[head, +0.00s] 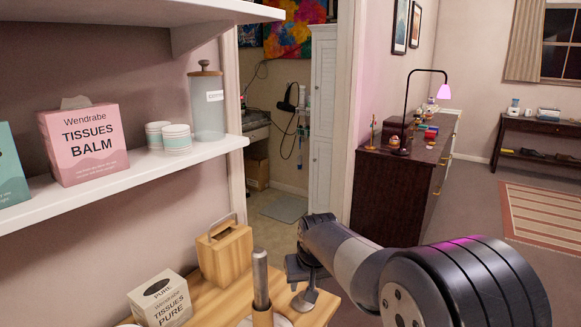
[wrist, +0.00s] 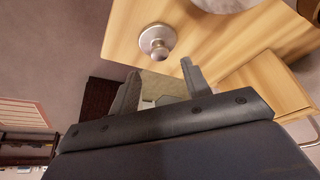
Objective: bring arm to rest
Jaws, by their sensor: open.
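My gripper (head: 302,269) hangs above the right edge of the wooden tabletop (head: 317,316). In the wrist view its two fingers (wrist: 160,84) stand well apart with nothing held between them. A small metal knob-shaped piece (wrist: 156,42) stands on the wood just beyond the fingertips. A metal piece with a flared foot (head: 307,299) shows under my gripper in the head view, and the gripper partly hides its top. I cannot tell whether they touch. My arm reaches in from the lower right.
On the tabletop are a wooden box with a handle (head: 225,254), a white tissue box (head: 161,299) and a grey upright rod (head: 261,278). A white shelf (head: 120,175) above holds a pink tissue box (head: 83,145), cups and a glass jar (head: 207,107). Floor right of the table looks clear.

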